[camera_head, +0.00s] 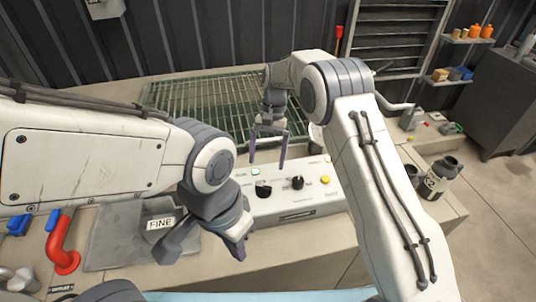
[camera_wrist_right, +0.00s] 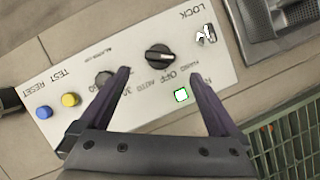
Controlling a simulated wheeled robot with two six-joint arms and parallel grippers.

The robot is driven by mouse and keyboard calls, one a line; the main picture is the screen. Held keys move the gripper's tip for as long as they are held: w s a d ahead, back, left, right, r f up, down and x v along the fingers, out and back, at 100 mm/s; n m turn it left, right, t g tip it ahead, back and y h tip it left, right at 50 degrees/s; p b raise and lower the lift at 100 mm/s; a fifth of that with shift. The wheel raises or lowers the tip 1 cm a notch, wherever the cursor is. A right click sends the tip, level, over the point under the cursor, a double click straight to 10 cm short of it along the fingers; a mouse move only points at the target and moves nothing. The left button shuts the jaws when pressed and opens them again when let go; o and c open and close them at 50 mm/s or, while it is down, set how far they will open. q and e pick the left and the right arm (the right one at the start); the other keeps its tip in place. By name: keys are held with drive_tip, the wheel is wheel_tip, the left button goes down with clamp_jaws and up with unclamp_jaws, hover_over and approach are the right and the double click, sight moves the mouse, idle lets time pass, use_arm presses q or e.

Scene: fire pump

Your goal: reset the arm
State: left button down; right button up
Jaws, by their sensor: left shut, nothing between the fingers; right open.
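My right gripper (camera_head: 267,162) hangs fingers-down over the control panel (camera_head: 318,203), open and empty. In the right wrist view its purple fingers (camera_wrist_right: 160,73) point at a black selector knob (camera_wrist_right: 159,57) on the white panel (camera_wrist_right: 85,58), with nothing between them. A lit green square (camera_wrist_right: 181,95), a yellow button (camera_wrist_right: 70,100) and a blue button (camera_wrist_right: 44,113) also show. My left gripper (camera_head: 203,252) is lower, shut and empty, left of the panel and near the grey "FINE" block. Its fingertips are partly unclear.
A red pipe (camera_head: 60,246) stands at the left. A green grating (camera_head: 195,97) lies behind the panel. Dark bottles (camera_head: 440,178) stand right of my right arm. A shelf (camera_head: 470,39) holds orange bottles.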

drive_tip(key=shift+v, duration=1.15)
